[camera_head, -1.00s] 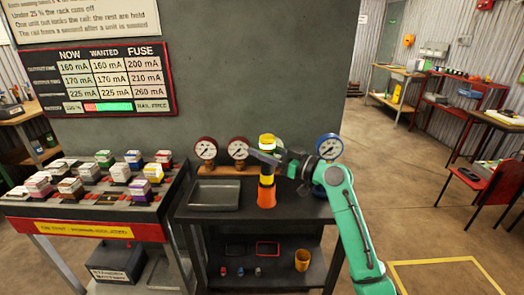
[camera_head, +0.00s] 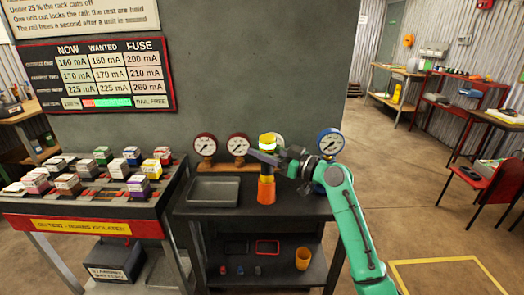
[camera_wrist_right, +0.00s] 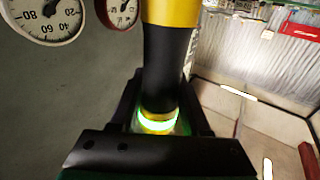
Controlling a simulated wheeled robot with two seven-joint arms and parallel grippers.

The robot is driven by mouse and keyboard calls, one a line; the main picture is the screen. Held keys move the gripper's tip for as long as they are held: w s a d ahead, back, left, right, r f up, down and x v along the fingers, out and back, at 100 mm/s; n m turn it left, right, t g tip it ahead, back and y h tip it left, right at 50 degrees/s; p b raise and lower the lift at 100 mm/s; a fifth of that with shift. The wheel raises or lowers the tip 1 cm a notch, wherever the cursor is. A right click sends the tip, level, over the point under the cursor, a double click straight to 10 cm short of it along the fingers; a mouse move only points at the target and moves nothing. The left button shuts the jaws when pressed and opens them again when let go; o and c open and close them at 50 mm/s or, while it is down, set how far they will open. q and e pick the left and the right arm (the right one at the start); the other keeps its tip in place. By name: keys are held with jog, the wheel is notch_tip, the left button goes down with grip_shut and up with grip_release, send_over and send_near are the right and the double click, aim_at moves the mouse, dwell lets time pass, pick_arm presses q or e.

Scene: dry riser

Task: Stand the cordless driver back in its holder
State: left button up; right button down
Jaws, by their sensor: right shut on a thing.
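The cordless driver (camera_head: 266,178) stands upright over the dark workbench, with a lit yellow-green top, a dark grip and a yellow lower part. My right gripper (camera_head: 265,157) reaches in from the right and is shut around its dark grip. In the right wrist view the black grip (camera_wrist_right: 165,75) lies between my fingers, with a glowing ring close to the palm and a yellow part beyond. An orange cup-like piece (camera_head: 266,194), apparently the holder, is directly under the driver on the bench top. I cannot tell whether the driver is fully seated. My left gripper is not in view.
A grey tray (camera_head: 213,192) lies left of the driver on the bench (camera_head: 232,210). Gauges, including a blue-rimmed one (camera_head: 330,142), stand behind. A yellow-orange cup (camera_head: 303,259) is on the lower shelf. A fuse rack (camera_head: 85,210) stands at left.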

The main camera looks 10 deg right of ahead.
jog(key=shift+f+b, duration=0.3)
jog(key=shift+b, duration=0.1)
jog(key=shift+c, duration=2.2)
grip_release()
jog(key=shift+o, duration=0.7)
jog(key=b+v, duration=0.4)
jog(key=v, duration=1)
jog(key=shift+s+d, duration=0.15)
jog(key=shift+s, duration=0.15)
